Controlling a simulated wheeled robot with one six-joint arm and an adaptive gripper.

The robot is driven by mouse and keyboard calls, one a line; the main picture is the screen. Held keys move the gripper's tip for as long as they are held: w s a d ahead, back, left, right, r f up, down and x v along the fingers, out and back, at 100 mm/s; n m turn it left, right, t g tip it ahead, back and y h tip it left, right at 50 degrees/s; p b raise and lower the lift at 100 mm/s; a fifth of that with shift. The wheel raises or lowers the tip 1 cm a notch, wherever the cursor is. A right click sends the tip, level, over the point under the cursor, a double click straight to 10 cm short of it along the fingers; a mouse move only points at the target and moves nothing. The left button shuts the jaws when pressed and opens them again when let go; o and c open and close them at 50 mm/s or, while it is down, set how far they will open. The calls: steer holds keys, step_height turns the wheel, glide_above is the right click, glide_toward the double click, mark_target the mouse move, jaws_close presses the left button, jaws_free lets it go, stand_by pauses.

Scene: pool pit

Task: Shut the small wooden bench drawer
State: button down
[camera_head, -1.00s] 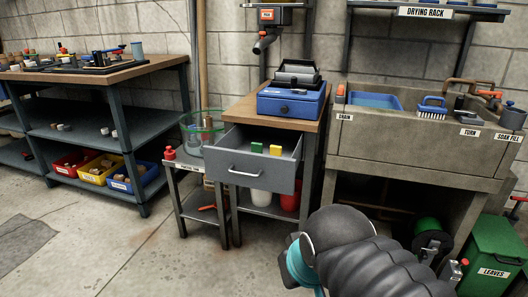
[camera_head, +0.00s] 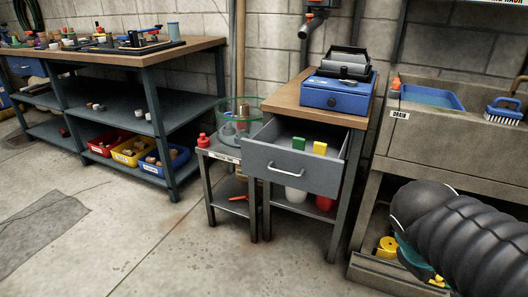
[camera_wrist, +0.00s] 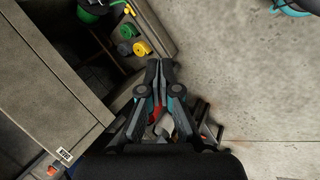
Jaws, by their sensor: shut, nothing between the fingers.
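The small bench drawer (camera_head: 293,172) stands pulled out from under the wooden bench top (camera_head: 318,104). It has a grey front with a pale bar handle (camera_head: 284,171). A green block (camera_head: 299,144) and a yellow block (camera_head: 320,148) show inside it. My gripper (camera_wrist: 160,64) is shut and empty in the wrist view, above the floor and beside the stone sink unit. In the head view my dark ribbed arm is at the lower right, apart from the drawer, and the fingers are out of sight.
A blue case (camera_head: 340,92) sits on the bench top. A low side stand (camera_head: 222,152) with a glass bowl (camera_head: 240,112) is close at the drawer's left. The stone sink (camera_head: 440,140) is at the right. Open concrete floor (camera_head: 130,245) lies in front.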

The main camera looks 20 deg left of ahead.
steer(key=w+a+r+n+t+h, duration=0.1)
steer(key=w+a+n+t+h, duration=0.2)
steer(key=w+a+n, duration=0.55)
steer(key=n+t+y, duration=0.6)
steer(key=n+t, duration=0.5)
steer(key=n, duration=0.6)
glide_toward(263, 147)
steer(key=shift+h, duration=0.3)
steer(key=w, duration=0.5)
steer(key=shift+w+d+r, duration=0.15)
steer(key=shift+w, duration=0.95)
steer(key=w+d, duration=0.1)
steer(key=w, duration=1.6)
steer(key=shift+d, duration=0.2)
steer(key=shift+w, duration=0.15)
